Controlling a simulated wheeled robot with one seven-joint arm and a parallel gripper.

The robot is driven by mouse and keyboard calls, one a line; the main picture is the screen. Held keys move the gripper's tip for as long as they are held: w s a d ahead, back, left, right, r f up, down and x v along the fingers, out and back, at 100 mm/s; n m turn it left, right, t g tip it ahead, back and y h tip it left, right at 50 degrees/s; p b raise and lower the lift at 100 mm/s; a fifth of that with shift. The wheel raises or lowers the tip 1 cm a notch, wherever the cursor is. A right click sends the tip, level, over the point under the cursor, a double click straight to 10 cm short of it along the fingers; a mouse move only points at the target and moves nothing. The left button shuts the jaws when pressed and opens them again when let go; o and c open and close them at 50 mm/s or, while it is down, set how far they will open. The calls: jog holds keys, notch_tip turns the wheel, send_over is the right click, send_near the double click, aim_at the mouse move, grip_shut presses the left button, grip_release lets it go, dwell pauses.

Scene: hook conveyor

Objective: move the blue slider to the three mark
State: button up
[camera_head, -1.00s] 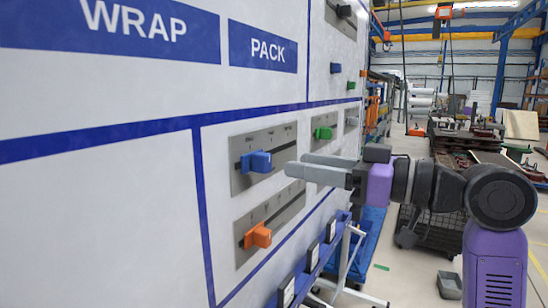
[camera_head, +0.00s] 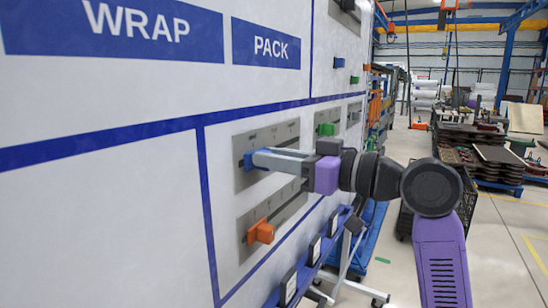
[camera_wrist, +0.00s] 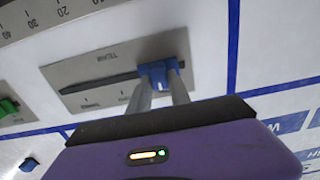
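The blue slider (camera_head: 250,159) sits at the left end of the slot in its grey scale plate (camera_head: 289,134) on the white panel. In the wrist view the blue slider (camera_wrist: 158,74) is at the right end of the dark slot, and the plate's marks are too small to read. My gripper (camera_head: 259,160) reaches the slider from the right. In the wrist view my gripper (camera_wrist: 160,90) has one finger on each side of the slider's knob. I cannot tell whether the fingers press on it.
An orange slider (camera_head: 261,232) is on the plate below. A green slider (camera_head: 326,129) is to the right on the panel, beyond my fingers. A blue ledge with gauges runs along the lower panel.

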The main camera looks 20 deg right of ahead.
grip_shut()
dwell(1.1)
